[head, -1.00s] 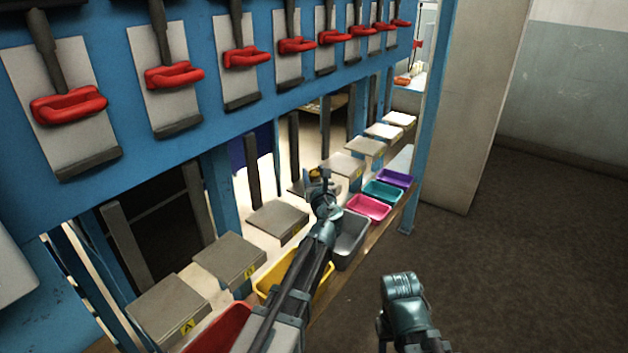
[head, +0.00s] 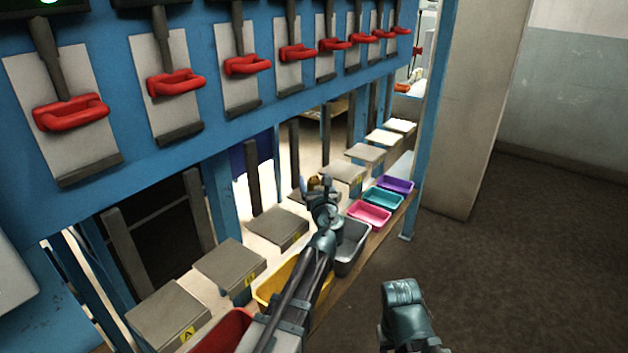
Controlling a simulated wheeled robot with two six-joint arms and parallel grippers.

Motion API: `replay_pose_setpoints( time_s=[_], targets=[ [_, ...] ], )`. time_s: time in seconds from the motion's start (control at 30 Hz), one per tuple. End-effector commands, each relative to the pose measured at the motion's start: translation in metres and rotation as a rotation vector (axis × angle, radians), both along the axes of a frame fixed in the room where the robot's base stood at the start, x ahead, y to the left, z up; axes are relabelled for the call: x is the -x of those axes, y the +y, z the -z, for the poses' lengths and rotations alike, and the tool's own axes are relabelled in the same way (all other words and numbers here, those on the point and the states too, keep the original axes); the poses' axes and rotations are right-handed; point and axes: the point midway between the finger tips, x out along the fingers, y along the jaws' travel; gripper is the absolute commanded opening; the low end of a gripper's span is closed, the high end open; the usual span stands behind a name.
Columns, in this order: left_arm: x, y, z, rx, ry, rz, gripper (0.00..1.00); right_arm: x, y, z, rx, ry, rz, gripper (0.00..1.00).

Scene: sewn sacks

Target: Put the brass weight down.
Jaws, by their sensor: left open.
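The brass weight (head: 315,183) shows as a small brass-coloured piece at the far end of my left arm. It is at the grey metal plate behind the grey bin, and most of it and of that plate is hidden by my gripper. My left gripper (head: 318,187) is open, with its fingers around or just in front of the weight. I cannot tell whether they touch it. Of my right arm only a link shows at the bottom; its gripper is not in view.
A row of grey plates (head: 279,228) runs along the bench. In front stand red, yellow (head: 283,283), grey (head: 349,247), pink (head: 369,214), teal and purple bins. Above is a blue frame with red handles (head: 176,82). The floor at right is clear.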

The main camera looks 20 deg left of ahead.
Motion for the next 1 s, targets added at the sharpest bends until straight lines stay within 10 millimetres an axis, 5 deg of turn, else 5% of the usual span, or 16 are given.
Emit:
replay_pose_setpoints(
  time_s=[0.2, 0.5, 1.0],
  targets=[
    [0.047, -0.020, 0.000, 0.000, 0.000, 0.003, 0.79, 0.000, 0.000, 0.000, 0.000, 0.000, 0.000, 0.50],
    [0.090, -0.041, 0.000, 0.000, 0.000, 0.002, 0.79, 0.000, 0.000, 0.000, 0.000, 0.000, 0.000, 0.50],
    [0.102, -0.047, 0.000, 0.000, 0.000, 0.000, 0.79, 0.000, 0.000, 0.000, 0.000, 0.000, 0.000, 0.50]
  ],
)
